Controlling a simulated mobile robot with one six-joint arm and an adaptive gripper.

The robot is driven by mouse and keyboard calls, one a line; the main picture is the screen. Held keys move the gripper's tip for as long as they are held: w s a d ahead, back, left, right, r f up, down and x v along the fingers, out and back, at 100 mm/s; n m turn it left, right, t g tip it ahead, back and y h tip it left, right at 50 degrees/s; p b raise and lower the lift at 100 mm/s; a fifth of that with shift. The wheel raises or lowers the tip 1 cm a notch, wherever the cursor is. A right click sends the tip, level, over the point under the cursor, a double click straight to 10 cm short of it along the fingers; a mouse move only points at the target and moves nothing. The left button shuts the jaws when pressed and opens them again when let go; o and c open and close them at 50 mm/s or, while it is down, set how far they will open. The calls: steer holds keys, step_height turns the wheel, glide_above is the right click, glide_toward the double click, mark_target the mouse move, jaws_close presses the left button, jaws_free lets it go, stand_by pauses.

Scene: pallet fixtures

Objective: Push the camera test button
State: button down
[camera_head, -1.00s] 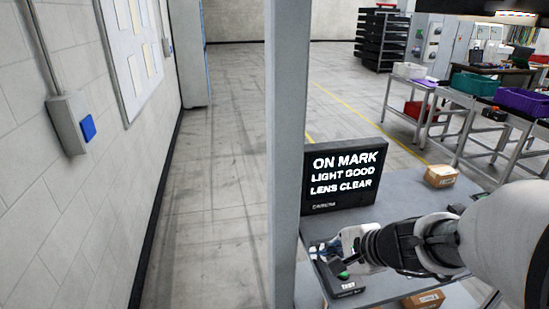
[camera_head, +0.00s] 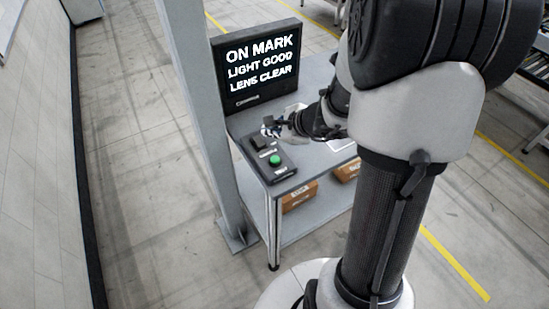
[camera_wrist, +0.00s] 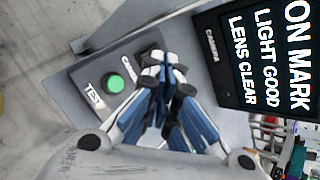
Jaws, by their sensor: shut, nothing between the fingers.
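A round green button (camera_head: 275,160) sits on a dark box (camera_head: 284,172) at the front corner of a grey table. In the wrist view the button (camera_wrist: 115,82) is lit green, with "TEST" printed beside it and a partly hidden "CAMERA" label on its other side. My gripper (camera_head: 268,129) is shut and empty, behind the box's rear part in the head view. In the wrist view its fingertips (camera_wrist: 163,68) are to the right of the button, over the label end of the box. They are apart from the button; I cannot tell whether they touch the box.
A black screen (camera_head: 258,65) stands on the table, reading "ON MARK, LIGHT GOOD, LENS CLEAR". A grey post (camera_head: 200,110) rises left of the table. Brown boxes (camera_head: 300,195) sit on the lower shelf. The floor left of the post is clear.

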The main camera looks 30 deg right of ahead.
steer(key=b, duration=0.6)
glide_above(273, 161)
step_height(273, 161, down, 7)
steer(key=shift+d+f, duration=0.1)
steer(key=shift+f, duration=0.05)
steer(key=shift+f+b, duration=0.7)
steer(key=shift+b, duration=0.15)
steer(key=shift+f, duration=0.1)
steer(key=shift+f+b, duration=0.3)
steer(key=shift+b, duration=0.3)
steer(key=shift+f+b, duration=0.5)
stand_by(0.6)
stand_by(0.4)
steer(key=shift+r+p, duration=0.7)
steer(key=shift+r, duration=0.25)
steer(key=shift+r+p, duration=1.9)
steer(key=shift+r, duration=0.6)
